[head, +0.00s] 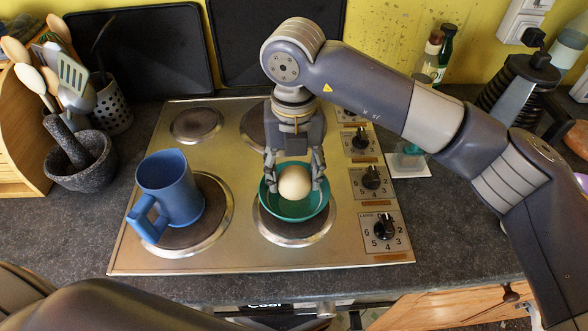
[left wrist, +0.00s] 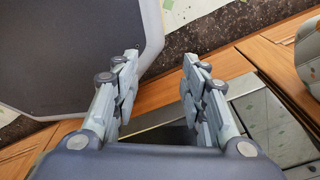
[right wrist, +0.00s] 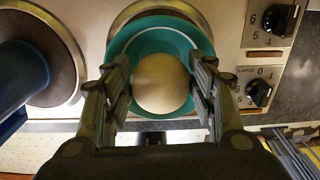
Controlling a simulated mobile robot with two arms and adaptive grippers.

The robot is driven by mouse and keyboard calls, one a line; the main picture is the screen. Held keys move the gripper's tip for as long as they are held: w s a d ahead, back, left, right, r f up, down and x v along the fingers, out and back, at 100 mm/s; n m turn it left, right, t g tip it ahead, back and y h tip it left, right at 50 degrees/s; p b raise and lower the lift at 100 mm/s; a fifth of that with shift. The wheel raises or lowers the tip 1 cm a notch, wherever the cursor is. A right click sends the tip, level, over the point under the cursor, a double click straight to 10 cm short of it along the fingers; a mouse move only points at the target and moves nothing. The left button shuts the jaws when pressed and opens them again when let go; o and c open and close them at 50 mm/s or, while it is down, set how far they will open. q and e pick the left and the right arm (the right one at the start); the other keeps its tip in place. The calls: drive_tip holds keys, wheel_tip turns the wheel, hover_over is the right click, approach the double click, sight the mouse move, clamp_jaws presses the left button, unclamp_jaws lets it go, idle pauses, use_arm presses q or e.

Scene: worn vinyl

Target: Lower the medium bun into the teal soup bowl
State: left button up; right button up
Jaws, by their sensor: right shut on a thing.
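The medium bun (head: 294,183) is a pale, round ball. It also shows in the right wrist view (right wrist: 160,83). My right gripper (head: 295,180) is shut on it, with one finger on each side. The teal soup bowl (head: 291,211) sits on the front right burner of the cooktop. In the right wrist view the bowl (right wrist: 121,42) lies behind and around the bun. The bun is over the bowl's opening, and I cannot tell whether it touches the bottom. My left gripper (left wrist: 155,80) is open and empty, away from the bowl, above the floor and cabinet fronts.
A blue mug (head: 170,190) stands on the front left burner, left of the bowl. Control knobs (head: 384,226) line the cooktop's right side. A mortar (head: 85,160) and a utensil holder (head: 112,108) stand at the left. The rear burners are bare.

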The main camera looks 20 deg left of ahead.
drive_tip(key=shift+f+b, duration=0.9)
drive_tip(key=shift+f, duration=0.1)
idle(0.3)
drive_tip(key=o, duration=1.1)
